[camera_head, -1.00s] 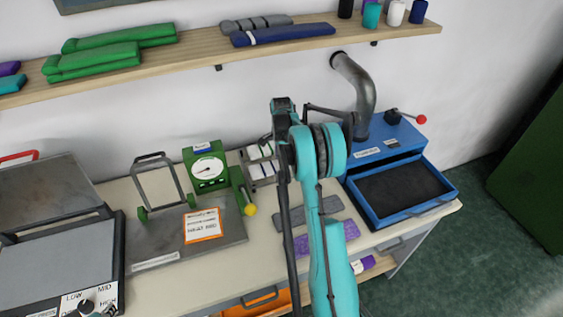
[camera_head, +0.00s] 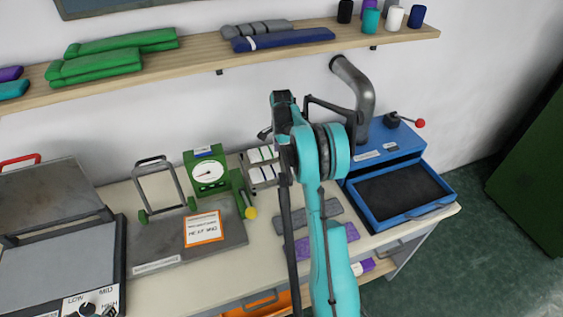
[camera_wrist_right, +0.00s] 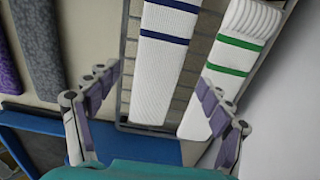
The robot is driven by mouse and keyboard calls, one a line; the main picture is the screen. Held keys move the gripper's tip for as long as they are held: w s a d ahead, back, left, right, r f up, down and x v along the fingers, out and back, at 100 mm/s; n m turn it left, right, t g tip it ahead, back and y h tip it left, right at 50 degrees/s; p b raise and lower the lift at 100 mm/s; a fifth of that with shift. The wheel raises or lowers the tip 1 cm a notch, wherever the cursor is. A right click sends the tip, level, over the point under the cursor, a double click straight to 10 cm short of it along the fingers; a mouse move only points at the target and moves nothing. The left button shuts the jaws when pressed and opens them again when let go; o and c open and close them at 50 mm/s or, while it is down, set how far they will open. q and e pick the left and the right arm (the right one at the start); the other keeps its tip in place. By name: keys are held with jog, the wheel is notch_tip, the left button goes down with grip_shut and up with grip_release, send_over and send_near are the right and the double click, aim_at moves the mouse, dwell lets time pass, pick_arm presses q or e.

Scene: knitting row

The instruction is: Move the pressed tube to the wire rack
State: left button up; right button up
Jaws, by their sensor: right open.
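The wire rack (camera_head: 246,172) stands at the back of the bench, right of the green gauge box. In the right wrist view the rack (camera_wrist_right: 188,75) carries two flat white knitted tubes side by side: a blue-striped tube (camera_wrist_right: 160,65) and a green-striped tube (camera_wrist_right: 228,65). Which of them is the pressed tube I cannot tell. My right gripper (camera_wrist_right: 157,82) is open above the rack, its fingers spread over the blue-striped tube, with nothing held. In the head view my arm hides most of that gripper. My left gripper is not in view.
A grey strip (camera_head: 322,214) and a purple strip (camera_head: 327,241) lie on the bench. A blue machine (camera_head: 388,145) with a dark tray stands right. The green gauge box (camera_head: 207,169) and a hot press (camera_head: 65,250) are left. A wooden shelf (camera_head: 200,60) runs above.

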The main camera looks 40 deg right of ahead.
aim_at(281, 166)
notch_tip(281, 166, up, 8)
jog(key=p, duration=0.1)
jog(key=shift+f, duration=0.1)
dwell(0.5)
